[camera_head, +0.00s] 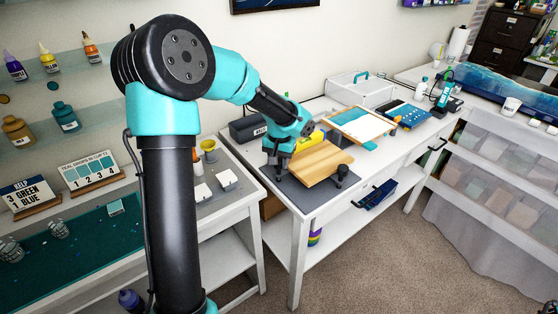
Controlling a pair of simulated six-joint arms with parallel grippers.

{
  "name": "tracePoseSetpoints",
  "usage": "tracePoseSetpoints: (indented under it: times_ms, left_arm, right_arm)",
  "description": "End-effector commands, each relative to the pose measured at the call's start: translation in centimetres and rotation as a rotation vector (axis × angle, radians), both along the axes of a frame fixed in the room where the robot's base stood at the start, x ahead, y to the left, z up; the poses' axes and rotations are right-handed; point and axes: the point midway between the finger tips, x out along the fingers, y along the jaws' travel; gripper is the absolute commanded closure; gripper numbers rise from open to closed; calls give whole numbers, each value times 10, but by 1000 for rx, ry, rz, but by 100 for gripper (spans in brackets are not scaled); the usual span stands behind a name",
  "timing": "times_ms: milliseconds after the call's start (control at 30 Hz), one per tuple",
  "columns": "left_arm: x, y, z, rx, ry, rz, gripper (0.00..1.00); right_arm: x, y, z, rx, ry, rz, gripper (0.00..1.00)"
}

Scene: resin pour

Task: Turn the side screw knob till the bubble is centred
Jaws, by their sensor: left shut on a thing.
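A wooden board (318,163) sits slightly raised on a grey mat (309,198) on the white table. A black screw knob (342,172) stands at its right front corner. My left gripper (277,174) points down at the board's left edge and is shut on what seems to be the side screw knob, which its fingers hide. My right gripper is not in view.
A dark box (247,129) is close behind my left gripper. The mat's front is clear.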

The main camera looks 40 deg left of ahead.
Motion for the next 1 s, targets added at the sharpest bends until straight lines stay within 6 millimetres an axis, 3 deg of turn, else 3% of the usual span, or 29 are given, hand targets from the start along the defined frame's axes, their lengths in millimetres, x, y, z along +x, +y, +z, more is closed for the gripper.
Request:
tracePoseSetpoints:
  times_ms: [400,433,667,1000]
  left_arm:
    - [2,0,3,2,-9,10,86]
    - [2,0,3,2,-9,10,61]
    - [1,0,2,1,-5,9,39]
    - [1,0,3,1,-3,9,37]
  right_arm:
    - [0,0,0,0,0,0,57]
    - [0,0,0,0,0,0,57]
    - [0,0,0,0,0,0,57]
    - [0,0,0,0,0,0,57]
